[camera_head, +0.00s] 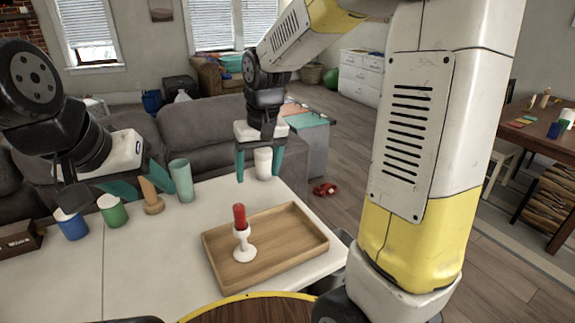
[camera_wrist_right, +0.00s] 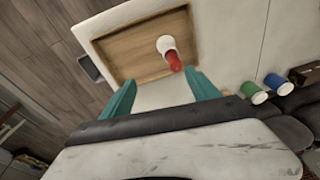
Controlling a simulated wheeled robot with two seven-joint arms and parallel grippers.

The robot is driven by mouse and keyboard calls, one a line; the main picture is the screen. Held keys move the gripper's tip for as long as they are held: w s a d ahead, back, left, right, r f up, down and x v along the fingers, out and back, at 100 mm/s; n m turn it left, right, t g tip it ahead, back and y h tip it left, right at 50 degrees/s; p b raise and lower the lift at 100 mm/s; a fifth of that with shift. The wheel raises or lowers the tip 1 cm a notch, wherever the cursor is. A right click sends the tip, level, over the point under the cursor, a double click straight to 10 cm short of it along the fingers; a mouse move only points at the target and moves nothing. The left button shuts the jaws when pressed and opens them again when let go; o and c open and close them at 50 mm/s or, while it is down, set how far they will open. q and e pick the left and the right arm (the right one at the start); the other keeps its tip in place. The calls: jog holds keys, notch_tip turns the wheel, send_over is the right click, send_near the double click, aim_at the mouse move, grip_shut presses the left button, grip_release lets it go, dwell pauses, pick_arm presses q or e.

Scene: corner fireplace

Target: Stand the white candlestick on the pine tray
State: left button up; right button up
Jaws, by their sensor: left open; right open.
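The white candlestick (camera_head: 243,251) holds a red candle (camera_head: 239,216) and stands upright on the left part of the pine tray (camera_head: 285,232). Its base appears to rest on the tray floor. In the right wrist view the candlestick (camera_wrist_right: 166,44) is on the tray (camera_wrist_right: 118,50), beyond the fingertips. My right gripper (camera_head: 258,180) is open behind the tray, apart from the candlestick. My left gripper (camera_head: 118,190) is open above the left side of the table, far from the candlestick.
A blue cup (camera_head: 72,226), green cup (camera_head: 112,212), wooden piece (camera_head: 151,197) and pale green tumbler (camera_head: 181,180) stand along the table's (camera_head: 150,260) back left. A dark box (camera_head: 18,239) sits at far left. The table left of the tray is clear.

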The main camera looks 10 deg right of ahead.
jog(key=s+d+r+m+t, duration=0.1)
jog(key=s+d+r+t, duration=0.1)
jog(key=s+d+r, duration=0.2)
jog(key=s+d+r+t+y, duration=0.1)
jog(key=s+d+r, duration=0.3)
jog(key=s, duration=0.7)
jog(key=shift+s+d+r+m+t, duration=0.15)
jog(key=shift+r+m+t, duration=0.2)
jog(key=shift+t, duration=0.45)
